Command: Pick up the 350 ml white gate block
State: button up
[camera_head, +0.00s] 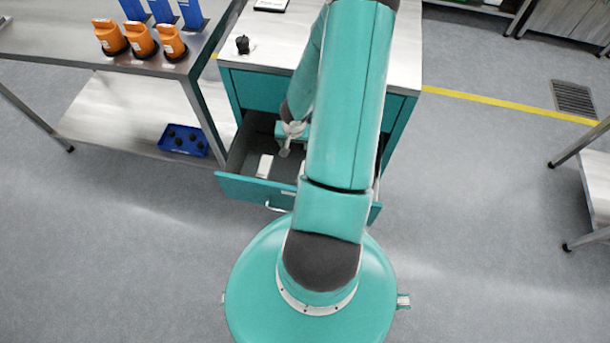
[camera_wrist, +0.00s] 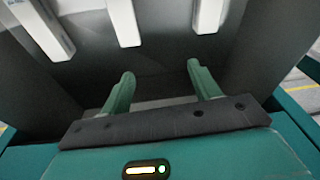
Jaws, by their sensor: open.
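Three white blocks lie apart in the grey drawer in the wrist view: a left block (camera_wrist: 42,28), a middle block (camera_wrist: 124,22) and a right block (camera_wrist: 208,14). All are cut off by the top edge. No volume marking is legible, so I cannot tell which is the 350 ml gate block. One white block (camera_head: 264,166) shows in the head view, at the drawer's left; my arm hides much of the drawer. My gripper (camera_wrist: 162,86) is open, its two green fingers apart, with no block between them. The blocks are beyond the fingertips.
The teal drawer (camera_head: 240,187) is pulled out of a teal cabinet (camera_head: 255,88), its walls around my gripper. A black knob (camera_head: 242,44) stands on the cabinet top. A steel bench (camera_head: 75,45) at left carries orange containers (camera_head: 140,40); a blue tray (camera_head: 183,140) is below.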

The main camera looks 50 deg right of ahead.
jog(key=shift+m+g+y, duration=0.6)
jog(key=shift+m+g, duration=0.2)
jog(key=s+f, duration=0.1)
jog(key=f, duration=0.1)
jog(key=s+a+f, duration=0.1)
jog(key=s+f, duration=0.2)
jog(key=s, duration=0.1)
jog(key=shift+s+a+f, duration=0.25)
jog(key=shift+f, duration=0.15)
jog(key=shift+s+a+f, duration=0.1)
jog(key=shift+f, duration=3.75)
jog(key=c, duration=1.1)
jog(key=shift+r, duration=0.1)
